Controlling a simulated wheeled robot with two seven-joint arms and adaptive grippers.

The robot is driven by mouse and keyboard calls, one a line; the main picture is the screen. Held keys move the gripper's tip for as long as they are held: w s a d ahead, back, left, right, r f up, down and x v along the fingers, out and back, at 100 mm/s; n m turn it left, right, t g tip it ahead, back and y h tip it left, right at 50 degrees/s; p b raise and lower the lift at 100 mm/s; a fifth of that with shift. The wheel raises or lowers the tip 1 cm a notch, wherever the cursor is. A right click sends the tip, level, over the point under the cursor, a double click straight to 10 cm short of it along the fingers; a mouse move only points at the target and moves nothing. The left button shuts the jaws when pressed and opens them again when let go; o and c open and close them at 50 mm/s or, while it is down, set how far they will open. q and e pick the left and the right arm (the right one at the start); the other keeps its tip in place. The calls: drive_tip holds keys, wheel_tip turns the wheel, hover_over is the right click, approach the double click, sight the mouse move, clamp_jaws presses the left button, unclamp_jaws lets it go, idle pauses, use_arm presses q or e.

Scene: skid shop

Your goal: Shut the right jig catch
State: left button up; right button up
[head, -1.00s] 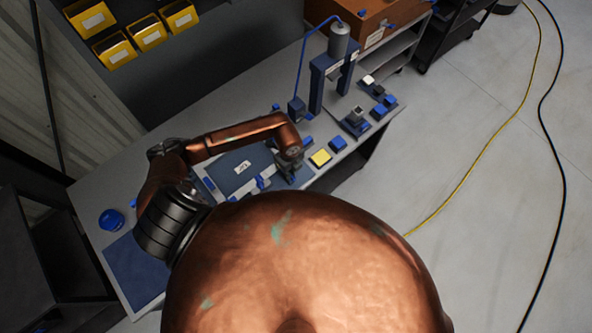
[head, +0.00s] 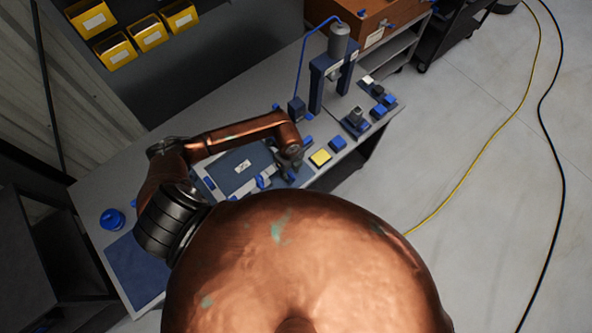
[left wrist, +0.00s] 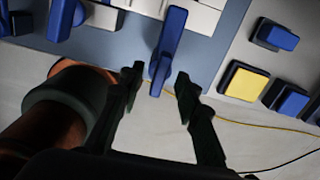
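The jig (head: 232,174) lies on the bench with a dark plate and a white label. In the left wrist view, a long blue catch lever (left wrist: 169,45) sticks out from the jig's edge towards the camera. Beside the gripper in the head view, it seems to be the right catch. Another blue catch (left wrist: 62,18) stands further left. My left gripper (left wrist: 159,82) is open, with its dark fingertips on either side of the lever's free end and gaps showing. It also shows at the jig's right end in the head view (head: 290,169). My right gripper is out of view.
A blue round item (head: 112,219) is at the bench's left. My copper body hides the near bench.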

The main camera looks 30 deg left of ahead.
sight(290, 174)
use_arm(q)
drive_tip(key=shift+r+p, duration=2.55)
drive_tip(key=shift+r, duration=1.05)
drive_tip(key=shift+f, duration=0.1)
